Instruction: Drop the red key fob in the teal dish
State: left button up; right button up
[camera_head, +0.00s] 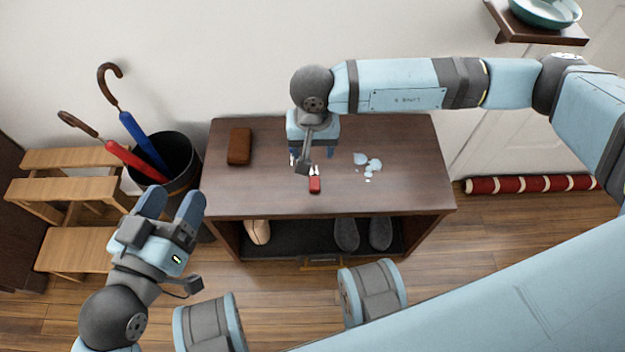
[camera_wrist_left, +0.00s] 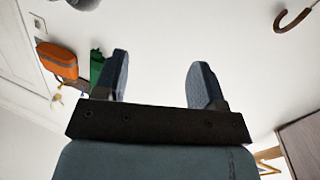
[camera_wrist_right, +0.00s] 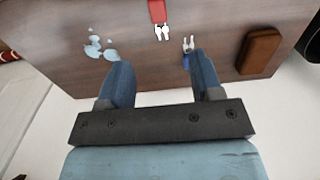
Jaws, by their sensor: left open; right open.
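The red key fob (camera_head: 314,185) lies with its keys on the dark wooden bench top (camera_head: 400,195), near the front middle. It also shows at the top of the right wrist view (camera_wrist_right: 157,11). The teal dish (camera_head: 545,14) sits on a small wall shelf at the upper right. My right gripper (camera_head: 311,157) is open and empty over the bench, just behind the fob; its fingers point towards the bench in the right wrist view (camera_wrist_right: 162,72). My left gripper (camera_head: 170,207) is open and empty, left of the bench and away from the fob.
A second key set with a blue fob (camera_wrist_right: 187,60) lies by my right gripper's finger. A brown case (camera_head: 239,146) is at the bench's left, pale blue puddles (camera_head: 368,163) right of the fob. An umbrella bin (camera_head: 180,160) stands left; shoes (camera_head: 346,234) sit below.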

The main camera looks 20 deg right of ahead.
jog(key=b, duration=0.3)
send_over(314, 182)
notch_tip(314, 182, down, 8)
jog(key=shift+a+f, duration=0.1)
jog(key=shift+a, duration=0.05)
jog(key=shift+f, duration=0.2)
jog(key=f+b, duration=0.3)
jog(key=f, duration=0.2)
jog(key=shift+d, duration=0.2)
jog(key=c, duration=1)
pick_arm(q)
jog(key=w+f+m, duration=0.1)
jog(key=w+a+m, duration=0.1)
jog(key=m, duration=0.1)
jog(key=shift+a+f+t+h, duration=0.2)
jog(key=shift+f+t+h, duration=0.1)
jog(key=shift+f+t, duration=0.1)
pick_arm(e)
jog(key=shift+c, duration=0.4)
pick_arm(q)
jog(key=shift+r, duration=0.1)
